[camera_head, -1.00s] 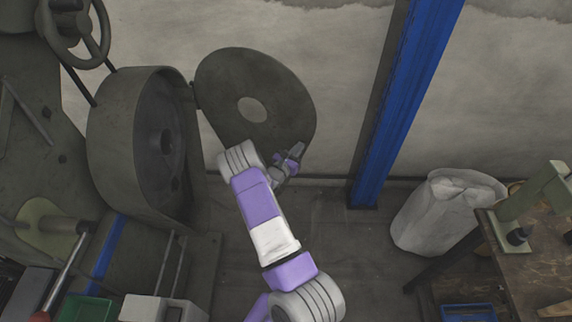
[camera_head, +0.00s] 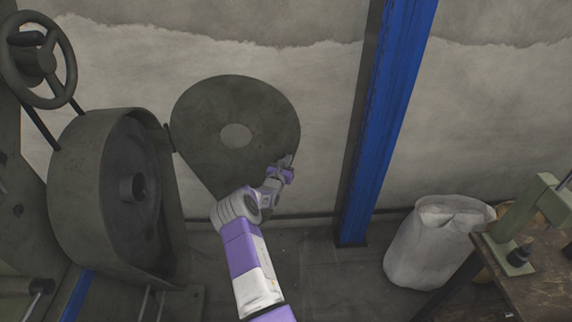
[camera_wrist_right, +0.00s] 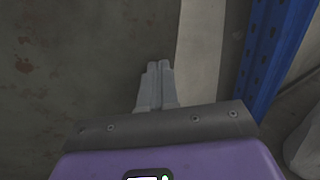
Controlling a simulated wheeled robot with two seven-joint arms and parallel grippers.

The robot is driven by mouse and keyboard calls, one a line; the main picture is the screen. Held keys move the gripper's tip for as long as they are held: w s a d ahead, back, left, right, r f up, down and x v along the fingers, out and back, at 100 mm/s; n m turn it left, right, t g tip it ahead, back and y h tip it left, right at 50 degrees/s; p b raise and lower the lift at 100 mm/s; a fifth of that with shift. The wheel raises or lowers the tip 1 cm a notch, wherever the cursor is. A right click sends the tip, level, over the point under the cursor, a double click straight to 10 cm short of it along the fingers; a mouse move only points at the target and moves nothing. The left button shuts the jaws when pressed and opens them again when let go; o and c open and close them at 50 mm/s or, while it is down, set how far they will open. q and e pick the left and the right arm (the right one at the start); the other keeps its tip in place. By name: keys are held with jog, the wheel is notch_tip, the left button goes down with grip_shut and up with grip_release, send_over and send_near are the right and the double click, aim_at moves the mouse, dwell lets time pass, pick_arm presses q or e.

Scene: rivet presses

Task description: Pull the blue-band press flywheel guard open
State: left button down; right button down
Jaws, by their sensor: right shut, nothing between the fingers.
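The blue-band press's flywheel (camera_head: 128,190) sits in a round drum housing (camera_head: 72,185) at the left, with a blue band (camera_head: 77,298) low on the frame below it. The flywheel guard (camera_head: 236,104), a dark rounded plate with a pale round centre, stands swung out to the right of the housing, its left edge at the hinge side. My right gripper (camera_head: 287,163) is at the guard's lower right edge. In the right wrist view its fingers (camera_wrist_right: 157,68) are together and empty, in front of the dark plate (camera_wrist_right: 90,60). Contact cannot be told. My left gripper is not in view.
A handwheel (camera_head: 38,60) is at the upper left. A blue post (camera_head: 385,120) stands right of the guard. A pale sack (camera_head: 436,245) and a workbench (camera_head: 535,285) with a green tool are at the right. Floor between is clear.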

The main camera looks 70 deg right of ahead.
jog(key=shift+a, duration=0.15)
jog(key=s+a+p, duration=0.5)
jog(key=a+p, duration=0.2)
jog(key=a, duration=0.5)
jog(key=shift+s+a, duration=0.15)
jog(key=shift+a, duration=0.25)
